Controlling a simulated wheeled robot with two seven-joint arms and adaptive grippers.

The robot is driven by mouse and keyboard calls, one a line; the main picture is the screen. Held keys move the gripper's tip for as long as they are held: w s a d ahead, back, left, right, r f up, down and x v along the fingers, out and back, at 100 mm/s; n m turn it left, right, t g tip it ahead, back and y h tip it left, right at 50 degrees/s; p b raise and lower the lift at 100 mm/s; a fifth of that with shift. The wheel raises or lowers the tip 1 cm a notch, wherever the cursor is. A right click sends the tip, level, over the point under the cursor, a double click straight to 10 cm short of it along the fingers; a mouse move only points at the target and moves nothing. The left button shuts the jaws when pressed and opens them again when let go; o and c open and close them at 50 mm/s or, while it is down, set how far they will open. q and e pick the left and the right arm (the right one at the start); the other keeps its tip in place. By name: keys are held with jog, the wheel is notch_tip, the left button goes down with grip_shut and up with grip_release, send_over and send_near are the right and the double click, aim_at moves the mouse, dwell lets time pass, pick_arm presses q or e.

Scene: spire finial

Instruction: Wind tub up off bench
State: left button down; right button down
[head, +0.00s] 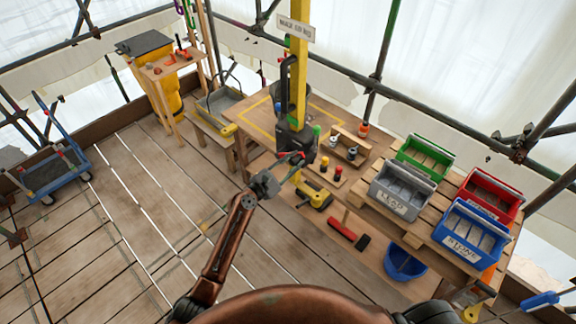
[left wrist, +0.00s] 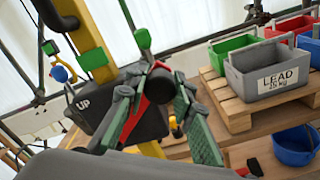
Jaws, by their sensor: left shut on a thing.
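The black winch box (left wrist: 100,108), marked UP, is fixed to the yellow post (head: 299,65) at the bench (head: 255,125); the winch also shows in the head view (head: 295,141). My left gripper (head: 297,160) is at the front of the winch. In the left wrist view its green-padded fingers (left wrist: 160,115) are shut on the red crank (left wrist: 147,105), which has a dark knob. A dark, round-rimmed tub (head: 281,89) shows partly behind the post, within a yellow outline on the bench; whether it touches the bench is hidden. My right gripper is not in view.
Right of the winch stand small bottles, a grey LEAD bin (head: 400,190), green (head: 425,158), red (head: 490,193) and blue (head: 470,232) bins on a pallet.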

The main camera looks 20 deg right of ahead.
pick_arm(q)
jog(key=shift+w+r, duration=0.15)
jog(key=shift+r, duration=0.05)
jog(key=c, duration=2)
grip_release()
jog(key=shift+c, duration=0.2)
jog(key=o, duration=0.4)
jog(key=shift+f, duration=0.1)
jog(key=shift+a, duration=0.1)
jog(key=shift+s+a+f, duration=0.1)
jog(key=shift+s+a, duration=0.1)
jog(key=shift+a, duration=0.25)
jog(key=v, duration=1.1)
jog(key=shift+d, duration=0.1)
